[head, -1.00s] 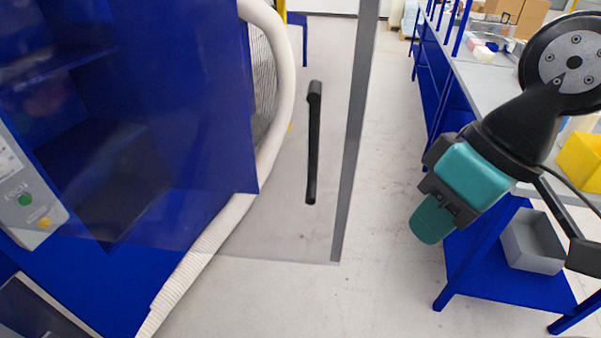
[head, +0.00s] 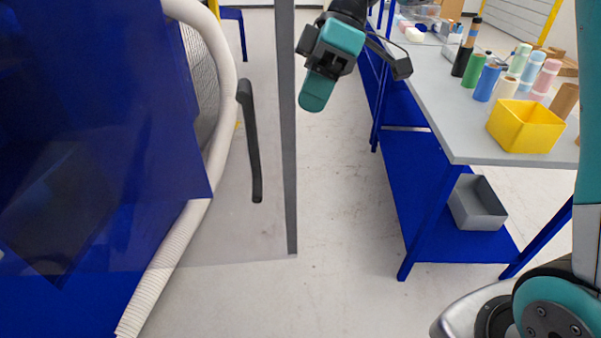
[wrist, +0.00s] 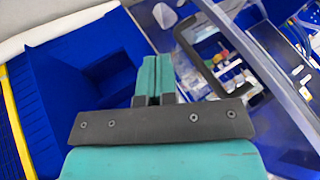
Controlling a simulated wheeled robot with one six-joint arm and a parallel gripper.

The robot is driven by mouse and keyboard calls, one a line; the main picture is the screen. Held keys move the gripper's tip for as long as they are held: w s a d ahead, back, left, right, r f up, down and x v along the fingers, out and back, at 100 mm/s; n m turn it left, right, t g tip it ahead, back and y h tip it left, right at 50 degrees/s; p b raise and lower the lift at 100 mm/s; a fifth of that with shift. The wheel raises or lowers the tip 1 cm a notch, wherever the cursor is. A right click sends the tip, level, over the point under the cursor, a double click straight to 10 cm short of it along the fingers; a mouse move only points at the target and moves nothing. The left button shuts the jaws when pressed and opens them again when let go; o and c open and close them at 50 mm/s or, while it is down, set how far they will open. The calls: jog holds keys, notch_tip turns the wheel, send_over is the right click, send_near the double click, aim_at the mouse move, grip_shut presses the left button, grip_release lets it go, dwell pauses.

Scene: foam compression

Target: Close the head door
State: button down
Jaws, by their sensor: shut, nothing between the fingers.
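The head door is a clear panel (head: 225,235) with a grey edge strip (head: 288,150). It stands open, swung out from the blue machine. Its long black handle (head: 253,150) is upright on the panel. My gripper (head: 314,92) is right of the grey edge strip near the top of the head view, apart from the handle in the picture. Its teal fingers are together and empty. In the wrist view the shut fingers (wrist: 153,75) point ahead, and the black handle (wrist: 196,64) shows to their right. I cannot tell whether the gripper touches the door.
The blue machine (head: 90,120) fills the left, with a white hose (head: 225,110) running behind the clear panel. Floor between is clear.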

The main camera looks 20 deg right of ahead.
aim_at(289, 210)
jog(key=shift+s+a+f+n+g+h+b, duration=0.15)
jog(key=shift+s+a+f+n+b, duration=0.45)
jog(key=shift+s+f, duration=0.7)
jog(key=shift+s+a+f+n+g+h+b, duration=0.15)
jog(key=shift+s+a+f+b, duration=0.3)
jog(key=shift+s+a+f, duration=0.6)
jog(key=shift+s+a+f+n+g+b, duration=0.1)
jog(key=shift+s+a+f+n+b, duration=0.35)
jog(key=shift+s+f, duration=1.05)
jog(key=shift+s+r, duration=0.25)
